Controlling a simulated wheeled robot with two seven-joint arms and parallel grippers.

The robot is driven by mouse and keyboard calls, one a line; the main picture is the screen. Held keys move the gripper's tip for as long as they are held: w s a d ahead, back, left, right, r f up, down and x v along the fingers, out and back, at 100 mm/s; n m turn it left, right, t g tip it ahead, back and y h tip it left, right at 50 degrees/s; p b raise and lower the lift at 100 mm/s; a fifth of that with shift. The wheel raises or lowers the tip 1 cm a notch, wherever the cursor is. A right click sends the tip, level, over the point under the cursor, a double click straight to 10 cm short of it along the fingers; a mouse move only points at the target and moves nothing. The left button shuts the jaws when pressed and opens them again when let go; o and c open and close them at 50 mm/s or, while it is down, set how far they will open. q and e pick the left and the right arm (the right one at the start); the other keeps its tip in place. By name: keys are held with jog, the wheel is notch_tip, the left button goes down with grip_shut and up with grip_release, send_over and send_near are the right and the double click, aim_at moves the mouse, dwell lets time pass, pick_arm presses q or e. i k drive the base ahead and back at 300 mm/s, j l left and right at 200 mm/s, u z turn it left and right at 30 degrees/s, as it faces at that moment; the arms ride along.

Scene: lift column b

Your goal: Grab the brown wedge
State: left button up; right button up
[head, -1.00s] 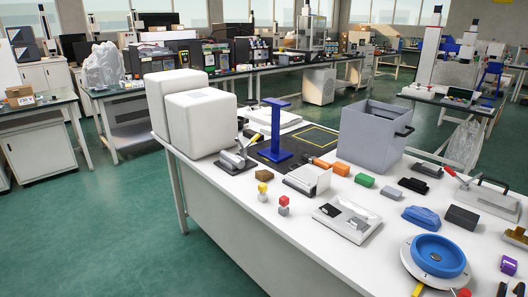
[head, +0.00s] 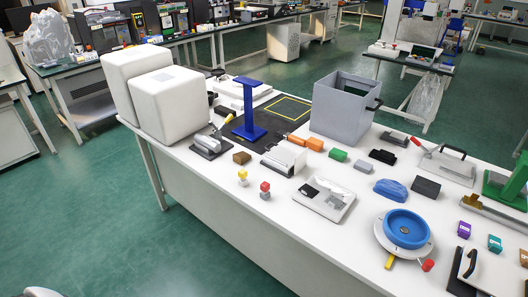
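A small brown block (head: 241,158), which looks like the brown wedge, lies on the white table in the head view. It sits between the grey metal clamp device (head: 210,145) and the light grey boxy fixture (head: 284,158), in front of the blue stand (head: 249,115). It appears apart from all of them and its top is uncovered. Its exact slope is too small to tell. Neither of my grippers is in view. A pale rounded piece at the bottom left corner may be part of me.
The white table (head: 225,205) is crowded. Two large white boxes (head: 168,103) stand left of the block and a grey bin (head: 343,110) behind to the right. Small yellow-topped and red-topped pieces (head: 265,190) stand nearer the front edge. Green floor (head: 90,225) is clear at the left.

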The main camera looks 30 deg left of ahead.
aim_at(240, 157)
jog(key=i+j+z, duration=0.1)
jog(key=j+z, duration=0.15)
jog(key=j, duration=1.05)
jog(key=j+z, duration=0.3)
jog(key=j, duration=0.95)
